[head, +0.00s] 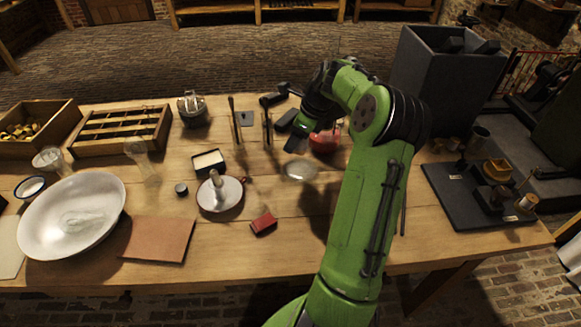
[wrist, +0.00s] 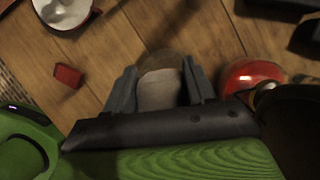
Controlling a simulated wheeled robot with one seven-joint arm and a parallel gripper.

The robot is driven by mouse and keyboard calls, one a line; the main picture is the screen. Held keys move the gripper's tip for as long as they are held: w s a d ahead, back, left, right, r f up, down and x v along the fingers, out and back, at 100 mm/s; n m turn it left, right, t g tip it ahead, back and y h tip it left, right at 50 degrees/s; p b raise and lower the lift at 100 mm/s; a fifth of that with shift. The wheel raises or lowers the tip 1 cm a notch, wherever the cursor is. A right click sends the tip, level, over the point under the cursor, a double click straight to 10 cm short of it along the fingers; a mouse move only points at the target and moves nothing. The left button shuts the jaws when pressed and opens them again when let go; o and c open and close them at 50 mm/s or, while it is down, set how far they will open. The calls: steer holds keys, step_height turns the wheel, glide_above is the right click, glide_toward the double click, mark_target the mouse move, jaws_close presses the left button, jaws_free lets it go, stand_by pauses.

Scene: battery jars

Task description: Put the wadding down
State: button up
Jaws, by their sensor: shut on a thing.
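The wadding (wrist: 160,90) is a pale grey-white piece held between the two fingers of my gripper (wrist: 161,86) in the wrist view. In the head view my gripper (head: 297,137) is over the back middle of the table, and I cannot make out the wadding there.
A red round object (head: 325,141) stands close beside my gripper. A red block (head: 263,223) and a white candle dish (head: 220,207) are nearer the front. A large white bowl (head: 50,220) is at left. Bare wood (head: 285,250) lies at the front middle.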

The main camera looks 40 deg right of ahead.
step_height(320, 180, down, 9)
steer(key=b, duration=0.3)
steer(key=shift+r, duration=0.2)
